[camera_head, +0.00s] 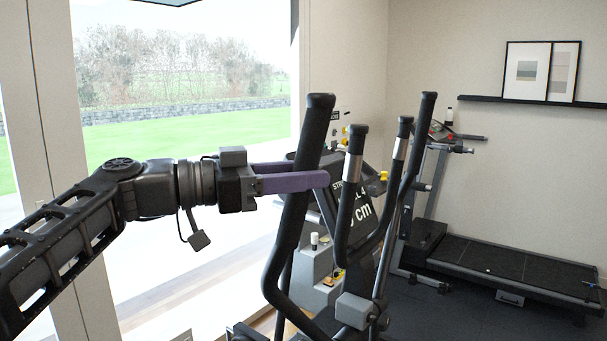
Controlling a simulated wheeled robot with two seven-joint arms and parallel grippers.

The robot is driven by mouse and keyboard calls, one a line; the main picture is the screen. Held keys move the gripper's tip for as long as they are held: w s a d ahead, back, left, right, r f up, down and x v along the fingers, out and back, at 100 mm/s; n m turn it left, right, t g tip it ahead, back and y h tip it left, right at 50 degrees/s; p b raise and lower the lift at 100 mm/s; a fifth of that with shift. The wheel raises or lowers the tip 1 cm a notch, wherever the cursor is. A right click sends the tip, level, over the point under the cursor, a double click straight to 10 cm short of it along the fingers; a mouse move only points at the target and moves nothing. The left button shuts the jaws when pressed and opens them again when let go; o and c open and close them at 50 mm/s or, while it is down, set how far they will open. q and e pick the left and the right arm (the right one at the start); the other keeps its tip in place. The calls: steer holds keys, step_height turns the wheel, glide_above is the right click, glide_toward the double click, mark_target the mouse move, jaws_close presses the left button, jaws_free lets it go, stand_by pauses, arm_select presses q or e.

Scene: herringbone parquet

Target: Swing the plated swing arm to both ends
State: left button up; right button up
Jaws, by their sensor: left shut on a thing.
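An elliptical trainer with two tall black swing arms stands in front of me. My left gripper (326,174) is shut on the left swing arm (289,237), with its purple fingers on either side of the bar below the top. The right swing arm (425,118) stands upright and free. Two shorter handles with silver bands, one left (343,222) and one right (399,150), rise between them. I cannot tell which arm is called plated. My right gripper is not in view.
A treadmill (510,268) stands at the right on a dark mat. A grey body with a white-capped bottle (315,240) is behind the left swing arm. A large window is at the left. A wall shelf (480,99) holds framed pictures.

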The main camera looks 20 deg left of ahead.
arm_select(q)
jaws_close()
stand_by(0.5)
